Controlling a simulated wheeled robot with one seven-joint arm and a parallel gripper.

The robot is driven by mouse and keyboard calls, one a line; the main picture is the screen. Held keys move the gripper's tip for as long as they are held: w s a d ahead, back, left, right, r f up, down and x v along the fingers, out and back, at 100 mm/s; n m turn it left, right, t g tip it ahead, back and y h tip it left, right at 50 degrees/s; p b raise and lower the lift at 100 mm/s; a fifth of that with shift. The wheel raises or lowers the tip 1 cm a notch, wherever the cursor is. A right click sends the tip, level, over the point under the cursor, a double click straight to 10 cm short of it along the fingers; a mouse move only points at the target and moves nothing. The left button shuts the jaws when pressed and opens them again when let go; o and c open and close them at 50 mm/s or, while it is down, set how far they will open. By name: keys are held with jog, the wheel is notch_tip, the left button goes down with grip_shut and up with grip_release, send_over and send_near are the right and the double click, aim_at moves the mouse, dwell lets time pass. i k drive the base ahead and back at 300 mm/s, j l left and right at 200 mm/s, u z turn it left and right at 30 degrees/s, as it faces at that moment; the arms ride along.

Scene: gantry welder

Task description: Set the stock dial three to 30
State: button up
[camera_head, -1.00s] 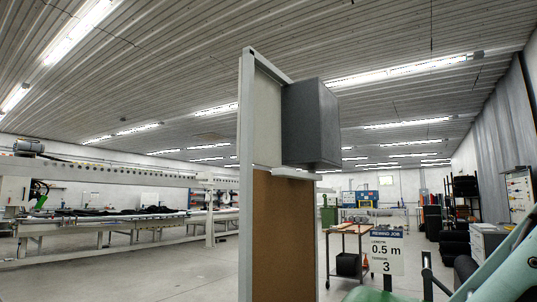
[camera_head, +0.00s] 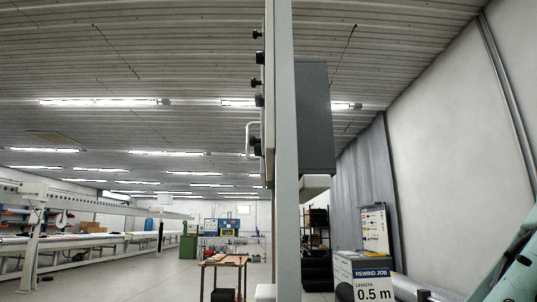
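A tall panel (camera_head: 284,160) stands upright close in front of me, seen almost edge-on. Several small black knobs (camera_head: 257,34) stick out from its left face, one above another. A pale handle (camera_head: 248,138) also juts out on that side. The panel's face is turned away, so any numbers are hidden, and I cannot tell whether any of these knobs is stock dial three.
A dark grey box (camera_head: 316,118) is fixed on the panel's right side. A sign reading REWIND JOB, length 0.5 m (camera_head: 372,289), stands at the lower right. A small brown-topped table (camera_head: 224,260) stands beyond, left of the panel. The floor at left is open.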

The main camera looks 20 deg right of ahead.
aim_at(257, 148)
jog(key=i+j+z, duration=0.15)
jog(key=j, duration=0.3)
jog(key=j+z, duration=0.15)
jog(key=j, duration=0.25)
jog(key=i+j+z, duration=0.2)
jog(key=j, duration=0.25)
jog(key=k, duration=0.05)
